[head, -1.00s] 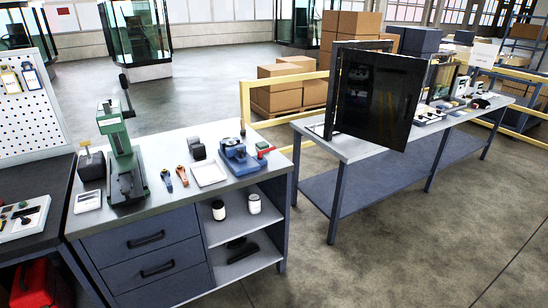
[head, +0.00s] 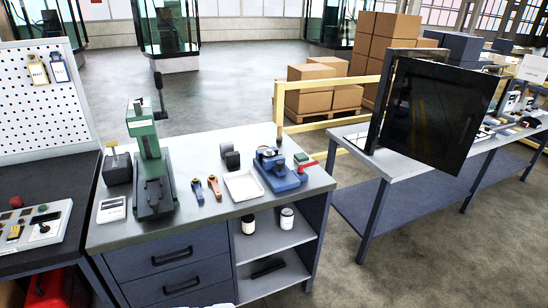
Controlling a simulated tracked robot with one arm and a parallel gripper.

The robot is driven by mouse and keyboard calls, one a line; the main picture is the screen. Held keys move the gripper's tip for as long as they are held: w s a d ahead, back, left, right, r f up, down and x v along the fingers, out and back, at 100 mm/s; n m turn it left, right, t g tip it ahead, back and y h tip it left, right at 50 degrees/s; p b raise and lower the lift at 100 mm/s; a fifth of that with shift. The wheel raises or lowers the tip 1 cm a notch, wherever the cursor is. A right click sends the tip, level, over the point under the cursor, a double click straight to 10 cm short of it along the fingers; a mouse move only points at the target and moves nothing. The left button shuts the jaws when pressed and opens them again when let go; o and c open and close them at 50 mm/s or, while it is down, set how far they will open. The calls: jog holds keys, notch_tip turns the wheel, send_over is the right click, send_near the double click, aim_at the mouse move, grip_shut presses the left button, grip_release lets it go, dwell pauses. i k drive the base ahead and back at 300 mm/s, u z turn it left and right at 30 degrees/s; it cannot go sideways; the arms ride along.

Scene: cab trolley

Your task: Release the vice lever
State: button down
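A blue vice (head: 280,175) sits at the right end of the grey workbench top (head: 228,212) in the head view. A red lever (head: 308,165) sticks out at its right side, beside a small green part (head: 301,157). At this distance I cannot tell the lever's exact position or whether the vice holds anything. My gripper is not in view, and nothing touches the vice or its lever.
A green press (head: 148,165) stands on the bench's left half. A white tray (head: 243,185), orange and blue hand tools (head: 214,187) and a dark block (head: 231,157) lie left of the vice. A dark open cabinet (head: 435,112) stands on the right table. Floor shows between the tables.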

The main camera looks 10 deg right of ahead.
aim_at(300, 168)
jog(key=u, duration=0.1)
jog(key=i, duration=1.25)
jog(key=z, duration=0.75)
jog(key=i, duration=0.65)
jog(key=z, duration=0.45)
jog(key=k, duration=0.95)
jog(key=z, duration=0.2)
jog(key=i, duration=0.95)
jog(key=u, duration=0.1)
